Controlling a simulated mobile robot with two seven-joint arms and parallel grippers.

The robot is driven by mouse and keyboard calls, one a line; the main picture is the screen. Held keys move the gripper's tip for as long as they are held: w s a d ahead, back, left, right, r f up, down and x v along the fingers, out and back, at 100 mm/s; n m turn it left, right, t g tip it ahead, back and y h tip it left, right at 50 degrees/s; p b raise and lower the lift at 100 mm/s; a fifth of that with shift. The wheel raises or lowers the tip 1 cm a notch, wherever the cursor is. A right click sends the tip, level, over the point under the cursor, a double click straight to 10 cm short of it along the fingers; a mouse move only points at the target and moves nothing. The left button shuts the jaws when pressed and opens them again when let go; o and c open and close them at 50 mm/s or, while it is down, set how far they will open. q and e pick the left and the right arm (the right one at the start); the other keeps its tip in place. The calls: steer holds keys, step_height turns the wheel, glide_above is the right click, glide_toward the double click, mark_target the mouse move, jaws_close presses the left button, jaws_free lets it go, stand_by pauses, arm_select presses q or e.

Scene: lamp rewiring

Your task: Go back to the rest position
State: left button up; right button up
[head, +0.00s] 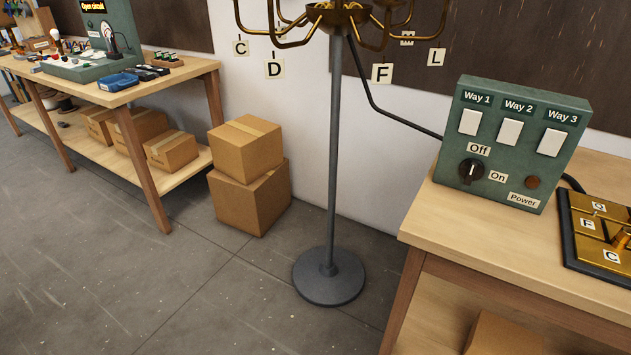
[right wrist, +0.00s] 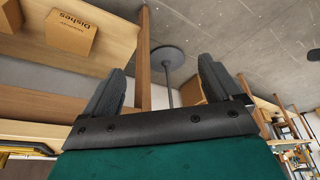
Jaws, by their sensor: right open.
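My right gripper (right wrist: 162,72) shows in the right wrist view. Its two dark fingers stand apart with nothing held between them. Behind the gap are the round base of the lamp stand (right wrist: 168,57) and its pole, apart from the fingers. Neither gripper shows in the head view, and my left gripper is in no view.
In the head view, the lamp stand (head: 333,170) rises mid-floor. The green switch box (head: 508,140) and dark tray (head: 569,240) are on the right bench (head: 480,245). A left bench (head: 180,80) holds tools. Stacked cartons (head: 250,170) stand between. Floor at front left is clear.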

steer(key=w+a+f+t+y, duration=0.1)
steer(key=w+a+f+t, duration=0.1)
steer(key=w+f+t, duration=0.4)
steer(key=shift+w+f+n+t, duration=0.15)
steer(key=shift+f+n+t, duration=0.2)
steer(key=shift+f, duration=1.1)
